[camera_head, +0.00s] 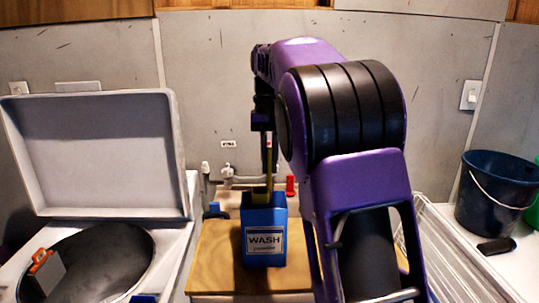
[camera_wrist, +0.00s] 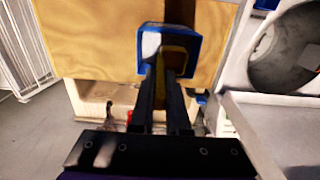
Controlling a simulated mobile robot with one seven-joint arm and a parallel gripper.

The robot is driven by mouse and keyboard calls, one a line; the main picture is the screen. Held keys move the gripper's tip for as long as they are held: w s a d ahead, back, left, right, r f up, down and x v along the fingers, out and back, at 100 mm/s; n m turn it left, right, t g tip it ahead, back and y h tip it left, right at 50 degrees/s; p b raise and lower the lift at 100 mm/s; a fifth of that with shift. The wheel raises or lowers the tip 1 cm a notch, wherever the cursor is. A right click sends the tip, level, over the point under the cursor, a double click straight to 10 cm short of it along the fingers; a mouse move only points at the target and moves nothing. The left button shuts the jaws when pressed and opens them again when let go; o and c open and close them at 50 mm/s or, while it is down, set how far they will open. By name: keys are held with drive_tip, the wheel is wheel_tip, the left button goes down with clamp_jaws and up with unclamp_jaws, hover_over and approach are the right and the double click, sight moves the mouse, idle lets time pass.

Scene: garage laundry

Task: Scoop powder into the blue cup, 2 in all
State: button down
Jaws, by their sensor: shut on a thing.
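A blue WASH powder box (camera_head: 264,240) stands upright on a wooden top, its top open. In the wrist view the box (camera_wrist: 143,65) shows white powder (camera_wrist: 150,45) inside. My gripper (camera_head: 265,140) is above the box, shut on the upright handle of a yellow scoop (camera_head: 268,172). In the wrist view, my gripper's fingers (camera_wrist: 168,72) point at the box opening and the scoop (camera_wrist: 175,55) is inside it. The bowl's fill is unclear. A blue piece, perhaps the blue cup (camera_head: 145,299), is cut off at the bottom edge; its inside is hidden.
An open washer (camera_head: 90,262) with a raised lid (camera_head: 95,150) is at left, an orange-and-grey item on it. Taps and a red item (camera_head: 291,186) are behind the box. A dark bucket (camera_head: 492,195) and a wire rack (camera_head: 460,255) are at right.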

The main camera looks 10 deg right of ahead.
sight(270, 148)
drive_tip(key=shift+f+b, duration=1.5)
drive_tip(key=shift+f, duration=1.7)
drive_tip(key=shift+f+b, duration=0.5)
drive_tip(key=shift+f, duration=0.8)
drive_tip(key=shift+r, duration=0.1)
wheel_tip(270, 148, up, 6)
drive_tip(key=p, duration=0.6)
drive_tip(key=shift+r, duration=3.95)
